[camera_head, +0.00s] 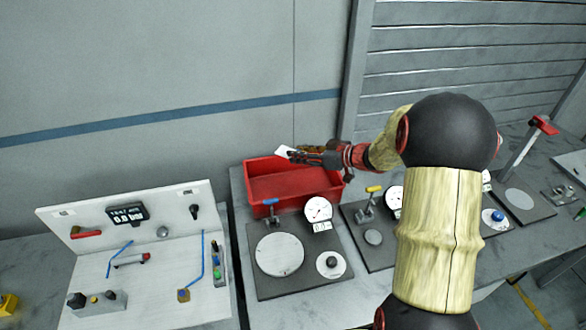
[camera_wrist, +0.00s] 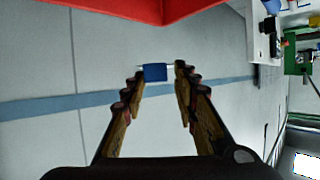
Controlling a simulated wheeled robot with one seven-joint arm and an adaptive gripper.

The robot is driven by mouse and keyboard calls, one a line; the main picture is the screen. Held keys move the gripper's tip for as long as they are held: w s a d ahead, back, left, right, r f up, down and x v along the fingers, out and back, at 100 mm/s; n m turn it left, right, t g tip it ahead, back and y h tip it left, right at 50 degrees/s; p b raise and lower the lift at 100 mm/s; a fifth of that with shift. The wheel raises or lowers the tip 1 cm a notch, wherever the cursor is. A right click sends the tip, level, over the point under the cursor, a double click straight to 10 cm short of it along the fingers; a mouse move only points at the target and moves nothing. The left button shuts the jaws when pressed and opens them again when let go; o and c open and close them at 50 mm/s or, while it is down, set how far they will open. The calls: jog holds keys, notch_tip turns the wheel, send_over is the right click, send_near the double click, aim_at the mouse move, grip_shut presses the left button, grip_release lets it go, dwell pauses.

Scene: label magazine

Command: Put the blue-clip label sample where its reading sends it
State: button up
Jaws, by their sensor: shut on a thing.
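My gripper (camera_head: 294,154) is shut on the label sample, seen in the wrist view as a small blue clip (camera_wrist: 155,72) with a thin white edge between the fingertips (camera_wrist: 159,70). In the head view the sample shows as a small white piece (camera_head: 284,151) at the fingertips; its blue clip cannot be made out there. The gripper is above the back part of the open red bin (camera_head: 300,202). The bin's red wall also shows at the top of the wrist view (camera_wrist: 130,10). I cannot read any marking on the sample.
A dark plate with a pale disc (camera_head: 279,254), blue-handled clamp (camera_head: 271,208) and round gauge (camera_head: 318,209) stands before the bin. Right of it is a yellow-handled clamp (camera_head: 372,192). A white panel with a display (camera_head: 127,214) stands left. My arm hides part of the bench.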

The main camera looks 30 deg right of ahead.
jog(key=w+d+f+b, duration=0.3)
jog(key=w+d+f, duration=0.1)
jog(key=w+f, duration=0.5)
jog(key=shift+f, duration=1.05)
jog(key=shift+f, duration=0.15)
jog(key=shift+f, duration=0.45)
jog(key=o, duration=0.9)
